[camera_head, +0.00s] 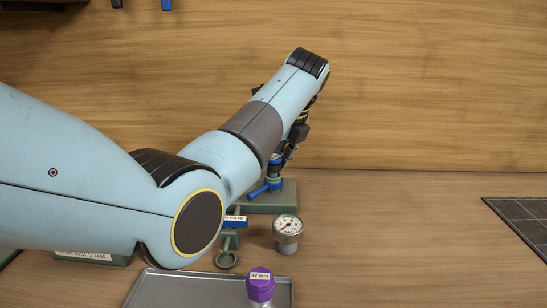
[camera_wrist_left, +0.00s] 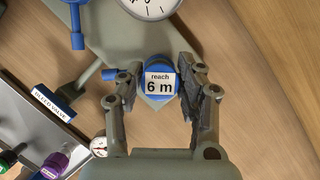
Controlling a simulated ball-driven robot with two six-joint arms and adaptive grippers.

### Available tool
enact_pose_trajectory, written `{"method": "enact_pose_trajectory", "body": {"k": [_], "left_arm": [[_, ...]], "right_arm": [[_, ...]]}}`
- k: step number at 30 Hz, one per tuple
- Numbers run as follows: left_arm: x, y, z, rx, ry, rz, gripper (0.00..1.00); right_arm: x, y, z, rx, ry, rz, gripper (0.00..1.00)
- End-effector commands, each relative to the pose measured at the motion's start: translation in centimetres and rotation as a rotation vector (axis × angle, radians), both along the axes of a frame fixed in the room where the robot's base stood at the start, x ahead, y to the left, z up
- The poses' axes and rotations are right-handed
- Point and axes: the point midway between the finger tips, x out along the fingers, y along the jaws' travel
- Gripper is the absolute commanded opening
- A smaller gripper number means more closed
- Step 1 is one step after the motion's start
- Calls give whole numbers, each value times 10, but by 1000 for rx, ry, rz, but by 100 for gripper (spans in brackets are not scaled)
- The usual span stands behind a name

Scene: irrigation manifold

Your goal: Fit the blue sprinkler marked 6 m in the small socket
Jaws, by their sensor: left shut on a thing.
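The blue sprinkler (camera_wrist_left: 172,93), with a white label reading "reach 6 m", is between the fingers of my left gripper (camera_wrist_left: 160,82) in the left wrist view. The gripper is shut on it. Below it is the grey-green manifold (camera_wrist_left: 113,32), which also shows in the head view (camera_head: 287,197). In the head view my left gripper (camera_head: 284,152) is above the manifold, partly hidden by my arm. The small socket is hidden, and I cannot tell whether the sprinkler touches it. My right gripper is not in view.
A blue valve (camera_wrist_left: 77,28) and a dial gauge (camera_wrist_left: 150,6) are by the manifold. The bleed valve label (camera_wrist_left: 54,103) is beside it. A grey tray (camera_head: 185,291) with a purple 52 mm part (camera_head: 260,287) and a loose gauge (camera_head: 288,232) are nearer. The table right is mostly clear.

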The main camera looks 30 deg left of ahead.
Motion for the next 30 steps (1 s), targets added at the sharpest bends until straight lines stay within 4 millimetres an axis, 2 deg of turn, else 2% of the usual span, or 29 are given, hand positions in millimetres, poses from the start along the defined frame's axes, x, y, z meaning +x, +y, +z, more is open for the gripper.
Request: {"method": "enact_pose_trajectory", "body": {"k": [26, 27, 30], "left_arm": [[0, 0, -10, 0, 0, 0, 4], [0, 0, -10, 0, 0, 0, 37], [0, 0, -10, 0, 0, 0, 50]], "right_arm": [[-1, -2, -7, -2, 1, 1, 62], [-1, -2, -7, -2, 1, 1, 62], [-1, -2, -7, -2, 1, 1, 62]]}}
